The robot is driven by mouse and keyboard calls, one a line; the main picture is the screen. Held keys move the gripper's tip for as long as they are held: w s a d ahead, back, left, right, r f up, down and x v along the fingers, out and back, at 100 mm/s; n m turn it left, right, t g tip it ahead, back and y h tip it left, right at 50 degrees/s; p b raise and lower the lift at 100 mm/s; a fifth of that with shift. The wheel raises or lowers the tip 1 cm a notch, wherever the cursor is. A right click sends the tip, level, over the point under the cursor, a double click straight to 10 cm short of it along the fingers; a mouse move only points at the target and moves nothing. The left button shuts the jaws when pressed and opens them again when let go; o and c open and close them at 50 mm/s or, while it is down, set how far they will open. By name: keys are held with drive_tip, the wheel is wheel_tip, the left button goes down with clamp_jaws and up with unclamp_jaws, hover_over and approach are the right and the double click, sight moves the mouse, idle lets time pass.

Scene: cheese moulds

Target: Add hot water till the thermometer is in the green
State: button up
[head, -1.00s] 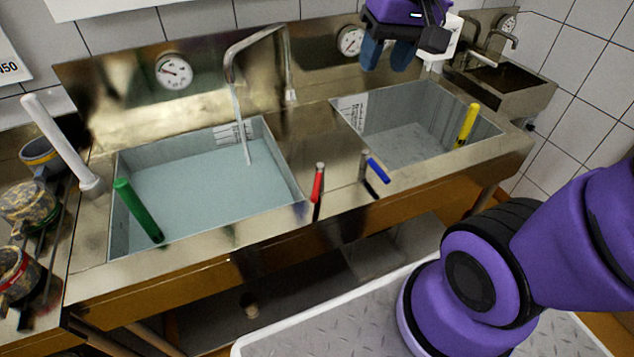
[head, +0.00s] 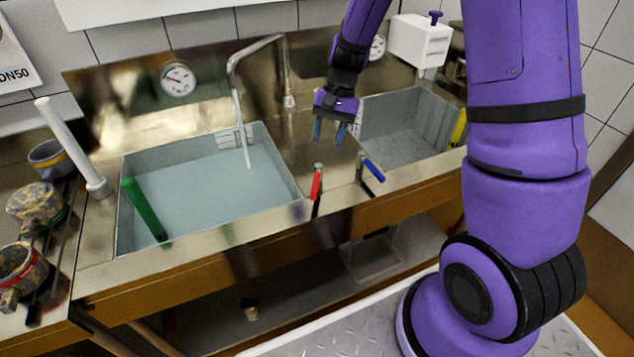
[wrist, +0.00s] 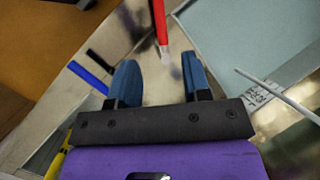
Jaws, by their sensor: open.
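The left basin (head: 125,235) holds pale blue water, and a thin stream (head: 241,130) runs into it from the tap (head: 256,50). A round dial thermometer (head: 178,78) is on the splashback behind it; its scale colours are too small to read. The red lever (head: 316,182) stands upright on the front ledge between the basins. The blue lever (head: 373,168) leans beside it. My gripper (head: 329,133) is open and empty, pointing down above and behind the red lever. In the wrist view the red lever (wrist: 160,22) lies ahead, between the finger lines, and the blue lever (wrist: 88,80) lies left.
The right basin (head: 395,150) is partly hidden by my arm, with a yellow handle (head: 459,128) at its edge. A green handle (head: 143,208) leans in the left basin. A white standing pipe (head: 70,145) and stained cups (head: 36,205) are on the left. A second dial (head: 377,47) is behind.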

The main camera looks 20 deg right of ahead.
sight(316, 183)
drive_tip(key=x, duration=1.2)
drive_tip(key=shift+w+d, duration=0.1)
clamp_jaws()
